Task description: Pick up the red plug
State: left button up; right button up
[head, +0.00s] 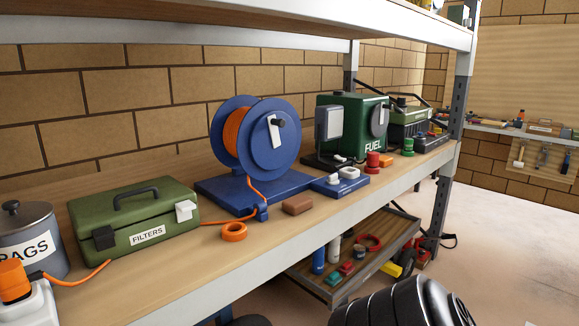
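A small red stepped cylinder (373,161), which looks like the red plug, stands on the wooden shelf just in front of the green FUEL box (350,115). A similar green piece (408,147) stands farther right. An orange plug (14,278) with an orange cord sits on a white socket block (30,308) at the lower left. Neither of my grippers is in view.
A blue cable reel (270,140) stands mid-shelf, with a brown block (297,205) and orange ring (234,231) before it. A green FILTERS box (130,218) is left. An upper shelf (250,30) overhangs. A wooden tray (395,247) with small items is below.

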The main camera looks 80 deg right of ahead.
aim_at(372, 159)
jog(key=z, duration=3.3)
jog(key=i, duration=1.75)
jog(key=u, duration=0.9)
jog(key=i, duration=0.25)
jog(key=u, duration=0.1)
